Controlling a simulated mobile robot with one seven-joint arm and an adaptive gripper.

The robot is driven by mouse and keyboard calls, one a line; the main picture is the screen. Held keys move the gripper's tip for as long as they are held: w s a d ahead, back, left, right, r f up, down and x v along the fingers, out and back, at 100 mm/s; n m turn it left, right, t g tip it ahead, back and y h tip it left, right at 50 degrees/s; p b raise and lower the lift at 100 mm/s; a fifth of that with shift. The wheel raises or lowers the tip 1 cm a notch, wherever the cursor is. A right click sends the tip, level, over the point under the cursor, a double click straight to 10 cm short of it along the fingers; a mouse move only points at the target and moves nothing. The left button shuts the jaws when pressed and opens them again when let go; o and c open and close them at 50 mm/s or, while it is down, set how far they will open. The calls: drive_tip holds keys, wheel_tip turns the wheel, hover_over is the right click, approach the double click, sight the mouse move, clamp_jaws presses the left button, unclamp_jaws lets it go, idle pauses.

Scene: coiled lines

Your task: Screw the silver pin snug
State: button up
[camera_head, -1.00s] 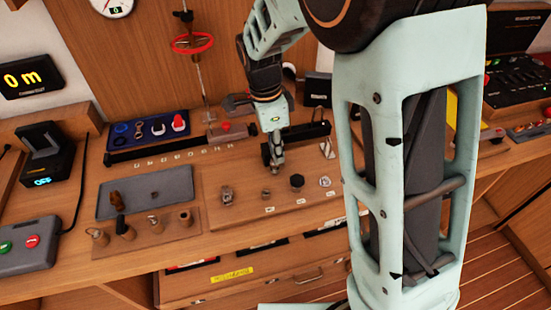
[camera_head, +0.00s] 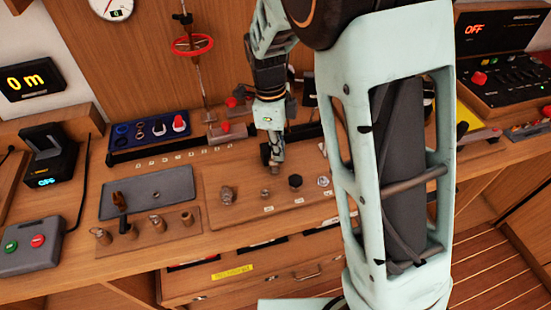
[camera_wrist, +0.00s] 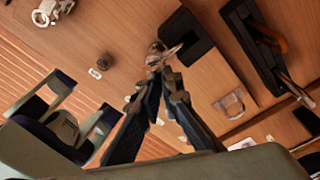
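My gripper (camera_head: 274,168) points down at the wooden board (camera_head: 240,209) on the bench, among a row of small fittings. In the wrist view its two dark fingers (camera_wrist: 162,76) come together at their tips around a small silver piece, which looks like the silver pin (camera_wrist: 157,55). The fingertips hide part of it, and I cannot tell how deep its thread sits. In the head view the pin is too small and too covered to make out.
A silver fitting (camera_head: 227,194) stands left of my gripper; a black knob (camera_head: 295,181) and another silver fitting (camera_head: 323,181) stand to the right. A grey tray (camera_head: 150,196) and blue tool tray (camera_head: 150,130) lie left. A black holder (camera_wrist: 186,38) is close beside the fingers.

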sight(271, 160)
drive_tip(key=o, duration=0.6)
drive_tip(key=shift+a, duration=0.55)
drive_tip(key=shift+c, duration=0.2)
drive_tip(key=shift+r, duration=0.1)
drive_tip(key=r+p, duration=0.2)
drive_tip(key=r, duration=0.1)
drive_tip(key=r+p, duration=0.1)
drive_tip(key=shift+a+r+p, duration=0.2)
drive_tip(key=shift+a+p, duration=0.15)
drive_tip(key=shift+p, duration=0.05)
drive_tip(key=shift+d+r, duration=0.25)
drive_tip(key=shift+r, duration=0.05)
drive_tip(key=shift+f, duration=0.1)
